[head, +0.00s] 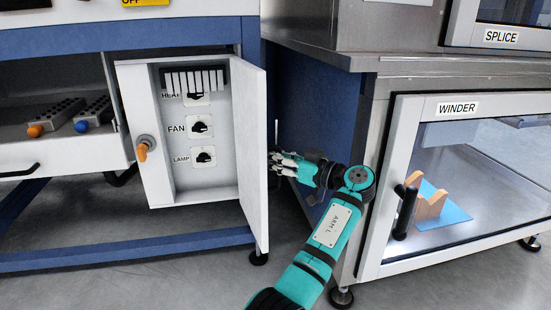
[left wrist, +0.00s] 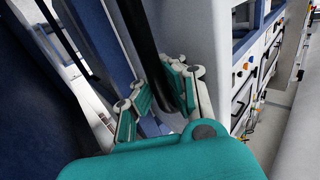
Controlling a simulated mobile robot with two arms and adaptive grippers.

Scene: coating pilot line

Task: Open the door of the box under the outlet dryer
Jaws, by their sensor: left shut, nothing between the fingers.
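The white box (head: 157,185) hangs under the blue-framed bench at the left of the head view. Its door (head: 252,150) stands open, swung out on the right side. Inside, knobs labelled HEAT, FAN (head: 199,127) and LAMP show. An orange knob (head: 142,150) sits on the box's left face. My left gripper (head: 284,163) is just right of the door, on its outer side, shut and empty; whether it touches the door I cannot tell. In the left wrist view my left gripper (left wrist: 160,88) is near a dark upright bar (left wrist: 138,35) beside a pale panel. My right gripper is not in view.
The winder cabinet (head: 380,185) with its glass door and black handle (head: 405,213) stands close on the right of my left arm. A drawer tray (head: 50,150) with orange and blue knobs is left of the box. Grey floor lies free below.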

